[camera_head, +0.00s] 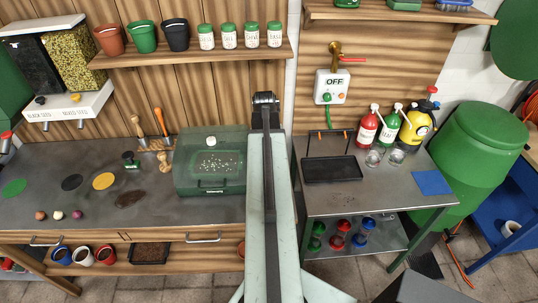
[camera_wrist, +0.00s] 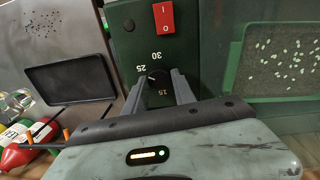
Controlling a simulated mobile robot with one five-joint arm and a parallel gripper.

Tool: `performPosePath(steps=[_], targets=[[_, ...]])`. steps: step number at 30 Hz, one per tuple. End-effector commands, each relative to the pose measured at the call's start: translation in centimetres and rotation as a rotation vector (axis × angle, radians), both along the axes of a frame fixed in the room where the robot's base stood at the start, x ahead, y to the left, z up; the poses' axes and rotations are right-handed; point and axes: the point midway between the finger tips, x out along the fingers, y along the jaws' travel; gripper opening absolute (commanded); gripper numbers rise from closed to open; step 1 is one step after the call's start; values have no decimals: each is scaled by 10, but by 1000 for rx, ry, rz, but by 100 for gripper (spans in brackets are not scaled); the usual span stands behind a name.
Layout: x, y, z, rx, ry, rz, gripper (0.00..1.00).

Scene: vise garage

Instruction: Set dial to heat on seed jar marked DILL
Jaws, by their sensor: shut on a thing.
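In the wrist view my gripper (camera_wrist: 160,86) is shut on a small black dial (camera_wrist: 156,76) on a dark green panel (camera_wrist: 130,42). The dial's exact setting is hard to read between the fingers. Several seed jars (camera_head: 229,37) with green lids stand on the upper shelf in the head view; their labels are too small for me to read surely. A green seed box with a clear lid (camera_head: 210,160) stands on the bench. My arm hides the gripper and dial in the head view.
A red switch (camera_wrist: 163,20) marked I and O sits near the dial. A black tray (camera_wrist: 68,80) lies to the left in the wrist view. In the head view, red and green bottles (camera_head: 368,128) and a yellow sprayer (camera_head: 417,124) stand on the right-hand table.

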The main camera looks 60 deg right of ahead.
Motion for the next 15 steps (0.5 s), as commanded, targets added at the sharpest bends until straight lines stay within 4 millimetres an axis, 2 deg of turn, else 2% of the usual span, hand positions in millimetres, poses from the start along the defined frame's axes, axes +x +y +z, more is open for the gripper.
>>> performPosePath(steps=[12,13,15], targets=[[0,0,0,0,2,-9,0],[0,0,0,0,2,-9,34],[0,0,0,0,2,-9,53]])
